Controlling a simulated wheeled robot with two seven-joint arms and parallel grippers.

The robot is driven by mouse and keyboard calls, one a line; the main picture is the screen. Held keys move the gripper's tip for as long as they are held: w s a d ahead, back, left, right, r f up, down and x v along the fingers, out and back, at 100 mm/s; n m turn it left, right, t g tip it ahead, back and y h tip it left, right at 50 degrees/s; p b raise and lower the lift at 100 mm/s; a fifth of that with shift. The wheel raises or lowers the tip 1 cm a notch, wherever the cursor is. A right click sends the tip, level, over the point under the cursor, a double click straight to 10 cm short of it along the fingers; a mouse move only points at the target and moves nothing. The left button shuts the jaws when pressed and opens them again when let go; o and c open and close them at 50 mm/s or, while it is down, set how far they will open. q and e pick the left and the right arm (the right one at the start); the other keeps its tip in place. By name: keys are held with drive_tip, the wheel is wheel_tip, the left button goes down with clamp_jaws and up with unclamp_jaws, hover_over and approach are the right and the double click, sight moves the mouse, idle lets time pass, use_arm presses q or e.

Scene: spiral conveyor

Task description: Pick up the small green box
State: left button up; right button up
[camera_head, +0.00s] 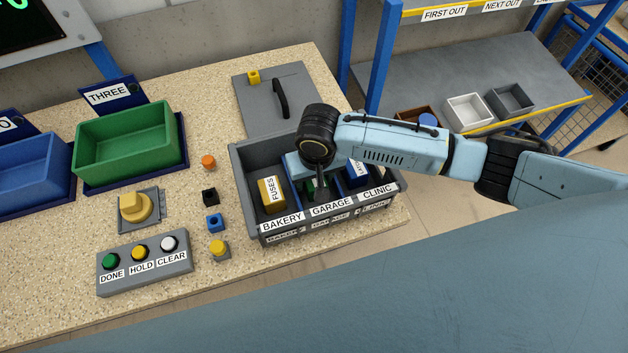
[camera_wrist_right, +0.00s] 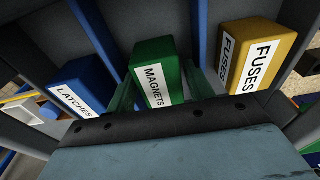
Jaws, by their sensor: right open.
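The small green box labelled MAGNETS (camera_wrist_right: 154,78) stands in the middle compartment, marked GARAGE, of a dark grey bin (camera_head: 243,185). In the head view only a sliver of green shows, as my right gripper (camera_head: 319,188) covers most of it. My right gripper reaches down into that compartment from above. In the right wrist view its open fingers (camera_wrist_right: 160,88) are on either side of the green box, with a gap visible at the right. Contact on the left side is unclear. My left gripper is not in view.
A yellow FUSES box (camera_head: 270,194) is in the BAKERY compartment and a blue LATCHES box (camera_wrist_right: 80,87) in the CLINIC one. Divider walls stand close on both sides. A grey lid (camera_head: 257,103) with a black handle lies behind the bin. Small blocks lie to its left.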

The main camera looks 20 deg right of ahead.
drive_tip(key=shift+c, duration=0.2)
drive_tip(key=c, duration=0.7)
drive_tip(key=shift+r, duration=0.15)
